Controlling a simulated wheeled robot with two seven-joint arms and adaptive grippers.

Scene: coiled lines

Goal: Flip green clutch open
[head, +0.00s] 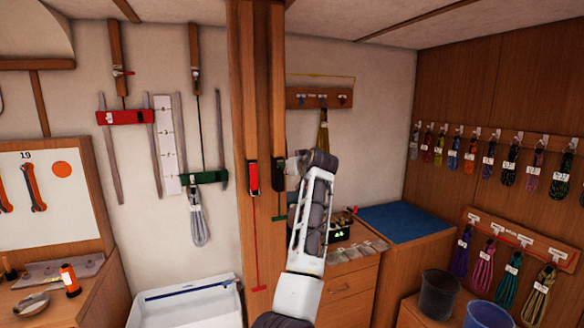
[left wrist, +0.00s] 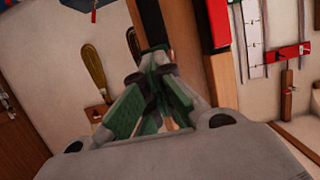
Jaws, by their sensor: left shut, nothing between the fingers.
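The green clutch (head: 278,176) is mounted on the wooden post, with a green line hanging below it. Its dark body shows, but its lever's position is too small to tell. My left gripper (head: 292,165) is just right of it in the head view, at about its height. In the left wrist view the fingers (left wrist: 158,72) are shut together with nothing held. Green shows around and behind them, and the clutch is largely hidden there. I cannot tell whether they touch it. My right gripper is not in view.
A red clutch (head: 253,177) sits close left of the green one on the post (head: 240,110). It also shows in the left wrist view (left wrist: 214,25). A board with a hanging tool (head: 320,97) is behind my gripper. A cabinet with a blue top (head: 405,221) stands right.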

